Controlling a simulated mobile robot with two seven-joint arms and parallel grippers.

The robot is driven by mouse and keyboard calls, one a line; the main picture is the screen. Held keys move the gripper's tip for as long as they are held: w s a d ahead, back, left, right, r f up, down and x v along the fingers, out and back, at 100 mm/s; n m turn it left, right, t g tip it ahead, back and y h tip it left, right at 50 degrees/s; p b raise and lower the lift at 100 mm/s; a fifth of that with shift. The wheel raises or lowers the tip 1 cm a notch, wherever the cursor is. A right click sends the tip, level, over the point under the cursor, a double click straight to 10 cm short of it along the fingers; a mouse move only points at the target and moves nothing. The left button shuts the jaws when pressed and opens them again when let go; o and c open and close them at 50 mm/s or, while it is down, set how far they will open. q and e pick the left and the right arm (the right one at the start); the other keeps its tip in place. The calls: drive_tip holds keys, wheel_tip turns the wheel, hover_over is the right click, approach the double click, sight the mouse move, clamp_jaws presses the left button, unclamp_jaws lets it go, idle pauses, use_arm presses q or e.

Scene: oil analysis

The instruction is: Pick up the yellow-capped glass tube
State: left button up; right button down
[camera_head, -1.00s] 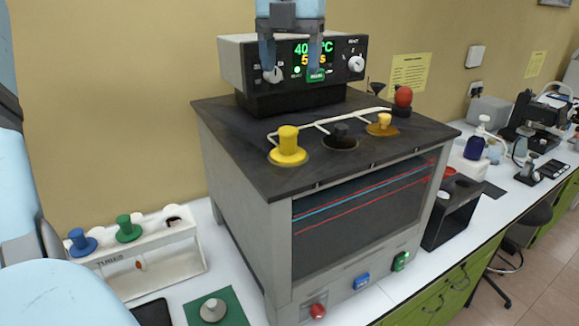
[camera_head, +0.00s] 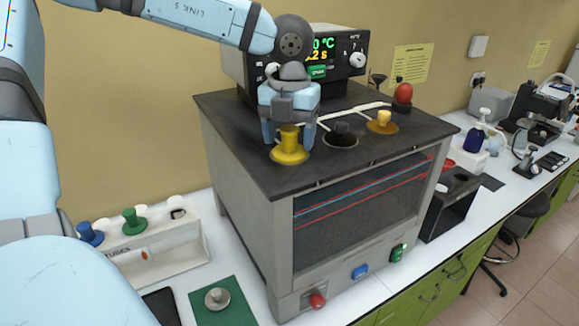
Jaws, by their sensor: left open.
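The yellow cap (camera_head: 290,150) of the glass tube stands upright in the top of the grey bath (camera_head: 235,108), at its front left. The glass below the cap is hidden inside the bath. My left gripper (camera_head: 290,135) points down over the yellow cap, with one finger on each side of its upper part. The gripper is open; I cannot tell whether the fingers touch the cap. My right gripper is not in view.
A white rack (camera_head: 165,245) with blue and green caps stands at left.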

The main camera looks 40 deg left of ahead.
use_arm(q)
clamp_jaws()
drive_tip(key=shift+r, duration=0.1)
idle(0.3)
